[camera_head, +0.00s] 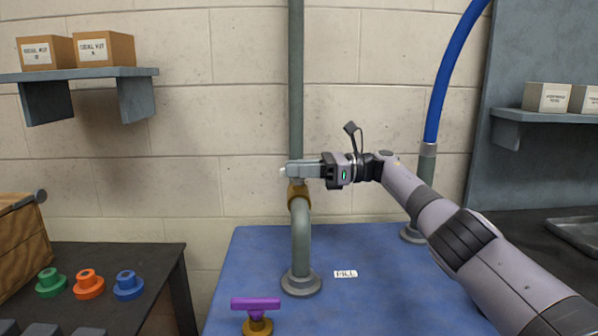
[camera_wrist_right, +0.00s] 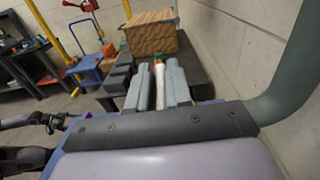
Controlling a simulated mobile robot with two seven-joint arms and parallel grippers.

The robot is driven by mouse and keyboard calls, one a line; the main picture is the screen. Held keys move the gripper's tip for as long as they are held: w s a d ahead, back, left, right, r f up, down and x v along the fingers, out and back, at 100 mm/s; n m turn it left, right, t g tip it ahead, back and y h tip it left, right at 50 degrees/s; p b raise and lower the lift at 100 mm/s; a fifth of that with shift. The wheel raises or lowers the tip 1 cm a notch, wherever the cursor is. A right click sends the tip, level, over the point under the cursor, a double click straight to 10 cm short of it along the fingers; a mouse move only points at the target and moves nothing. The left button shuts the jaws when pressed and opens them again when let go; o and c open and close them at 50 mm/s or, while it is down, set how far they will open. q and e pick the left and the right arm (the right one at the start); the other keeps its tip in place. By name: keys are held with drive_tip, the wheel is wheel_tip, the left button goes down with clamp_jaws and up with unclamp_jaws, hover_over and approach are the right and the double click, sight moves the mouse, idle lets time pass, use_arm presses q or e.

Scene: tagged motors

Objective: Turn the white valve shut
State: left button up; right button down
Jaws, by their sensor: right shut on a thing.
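The white valve is mostly hidden by my right gripper. A white tip of its handle (camera_head: 283,171) shows just left of the fingertips in the head view. In the right wrist view the white handle (camera_wrist_right: 159,85) lies between the two grey fingers. Its brass body (camera_head: 298,192) sits on top of the bent grey pipe (camera_head: 301,240). My right gripper (camera_head: 296,170), also in the right wrist view (camera_wrist_right: 157,88), is shut on the handle, reaching in from the right.
A purple valve (camera_head: 256,304) stands low on the blue table (camera_head: 390,300) in front of the pipe. A blue hose (camera_head: 448,75) rises at the right. Green, orange and blue round parts (camera_head: 88,284) sit on a dark bench at the left. Shelves with boxes hang on both sides.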

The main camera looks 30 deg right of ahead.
drive_tip(key=shift+r, duration=0.1)
idle(0.3)
drive_tip(key=c, duration=1.1)
unclamp_jaws()
drive_tip(key=shift+a, duration=0.1)
drive_tip(key=v, duration=0.7)
drive_tip(key=shift+s, duration=0.1)
